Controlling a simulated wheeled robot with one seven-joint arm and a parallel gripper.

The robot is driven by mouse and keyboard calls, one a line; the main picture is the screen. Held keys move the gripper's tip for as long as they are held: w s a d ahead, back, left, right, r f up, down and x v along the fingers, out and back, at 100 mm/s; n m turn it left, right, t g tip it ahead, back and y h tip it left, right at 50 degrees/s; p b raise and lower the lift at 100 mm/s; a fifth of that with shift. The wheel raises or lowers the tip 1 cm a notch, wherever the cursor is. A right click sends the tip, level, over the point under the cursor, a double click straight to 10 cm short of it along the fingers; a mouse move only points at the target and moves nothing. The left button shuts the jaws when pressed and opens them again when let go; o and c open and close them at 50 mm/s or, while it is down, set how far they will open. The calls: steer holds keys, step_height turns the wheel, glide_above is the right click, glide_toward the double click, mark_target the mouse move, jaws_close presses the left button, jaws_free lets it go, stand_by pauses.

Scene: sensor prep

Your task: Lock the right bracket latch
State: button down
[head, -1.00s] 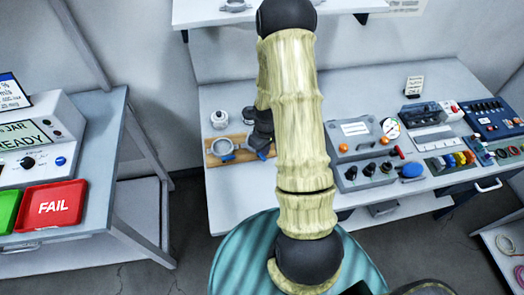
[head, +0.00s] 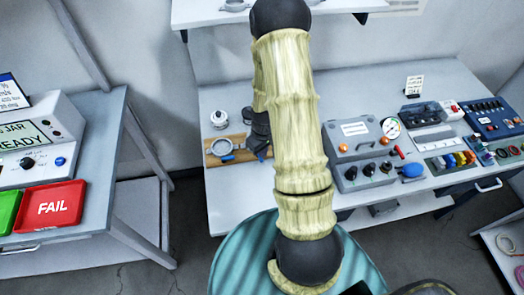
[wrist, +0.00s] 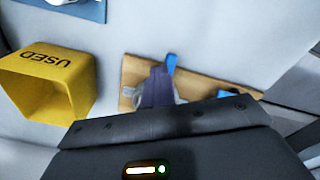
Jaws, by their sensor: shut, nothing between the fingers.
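A wooden board (head: 238,150) lies on the white bench, left of my arm. A grey ring bracket (head: 219,147) sits on its left part, with a blue latch lever (head: 227,158) at its front. Another blue piece (head: 262,155) shows at the board's right end, partly hidden by my arm. In the wrist view the board (wrist: 205,88) lies beyond my gripper (wrist: 158,78), whose fingers are shut and empty. An upright blue lever (wrist: 171,64) shows right beside the fingertips; I cannot tell whether they touch. Another blue piece (wrist: 228,94) is partly hidden by my gripper body.
A yellow bin marked USED (wrist: 45,80) stands left of the board in the wrist view. A small round white part (head: 219,118) stands behind the board. A grey control box (head: 362,150) with knobs is right of my arm. A red FAIL tray (head: 52,207) is on the left table.

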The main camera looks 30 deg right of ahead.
steer(key=shift+s+a+f+g, duration=0.15)
steer(key=shift+s+a+f, duration=0.15)
steer(key=shift+s, duration=0.2)
steer(key=shift+s+a+f+g, duration=0.15)
steer(key=shift+s+f, duration=0.15)
steer(key=shift+s, duration=0.15)
steer(key=shift+a, duration=0.15)
steer(key=shift+r, duration=0.1)
steer(key=shift+w+r+p, duration=0.1)
steer(key=shift+r+p, duration=0.25)
steer(key=shift+p, duration=0.15)
steer(key=shift+r+p, duration=0.4)
steer(key=shift+r, duration=0.2)
steer(key=shift+r+p, duration=0.35)
steer(key=shift+r, duration=0.1)
steer(key=r+p, duration=0.3)
steer(key=shift+w+d+r, duration=0.25)
steer(key=shift+w+d, duration=0.05)
steer(key=shift+d, duration=0.05)
